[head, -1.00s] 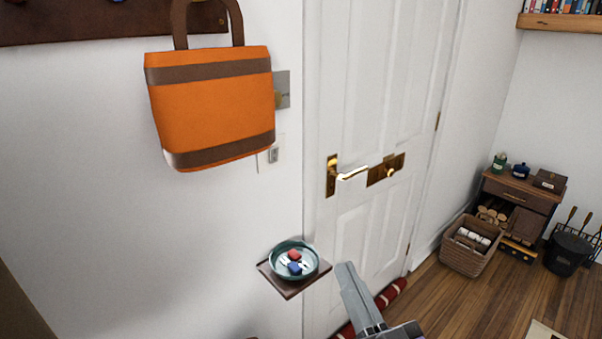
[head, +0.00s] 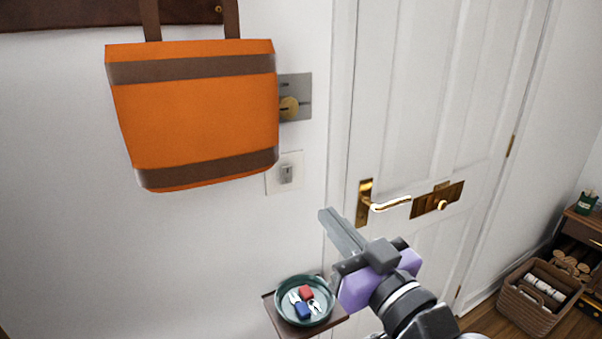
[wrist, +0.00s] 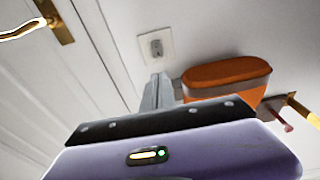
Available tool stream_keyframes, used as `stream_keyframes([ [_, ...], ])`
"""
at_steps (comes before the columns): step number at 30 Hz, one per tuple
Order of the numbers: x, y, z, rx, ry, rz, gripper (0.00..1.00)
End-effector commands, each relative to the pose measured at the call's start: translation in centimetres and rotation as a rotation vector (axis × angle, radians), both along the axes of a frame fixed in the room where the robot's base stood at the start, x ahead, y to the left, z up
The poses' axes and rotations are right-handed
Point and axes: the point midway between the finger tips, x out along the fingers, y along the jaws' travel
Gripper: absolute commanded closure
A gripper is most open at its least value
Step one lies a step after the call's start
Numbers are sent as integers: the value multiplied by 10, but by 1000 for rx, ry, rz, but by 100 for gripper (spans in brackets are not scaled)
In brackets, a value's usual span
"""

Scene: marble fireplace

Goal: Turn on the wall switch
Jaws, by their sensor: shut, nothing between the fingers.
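The wall switch (head: 286,174) is a small grey rocker on a white plate, just right of and below the orange bag. The bag's lower right corner comes close to the plate's left side. The switch also shows in the wrist view (wrist: 156,47), beyond my fingers. My gripper (head: 326,215) is shut and empty, its long grey fingers pointing up and left, below and right of the switch. The fingertips also show in the wrist view (wrist: 158,78). They appear apart from the switch. I cannot tell whether the rocker is on or off.
The orange bag (head: 195,115) hangs left of the switch. A grey plate with a brass disc (head: 289,108) is above it. The door handle (head: 385,204) is at right. A small shelf with a teal bowl (head: 281,309) juts out below. Bare wall lies left of the bowl.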

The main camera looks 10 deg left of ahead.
Motion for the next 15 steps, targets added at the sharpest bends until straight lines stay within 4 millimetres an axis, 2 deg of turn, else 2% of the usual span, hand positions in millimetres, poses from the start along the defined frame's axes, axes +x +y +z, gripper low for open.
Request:
stream_keyframes([
  [10,2,1,1,0,-3,-2,100],
  [15,17,11,5,0,-4,-1,100],
])
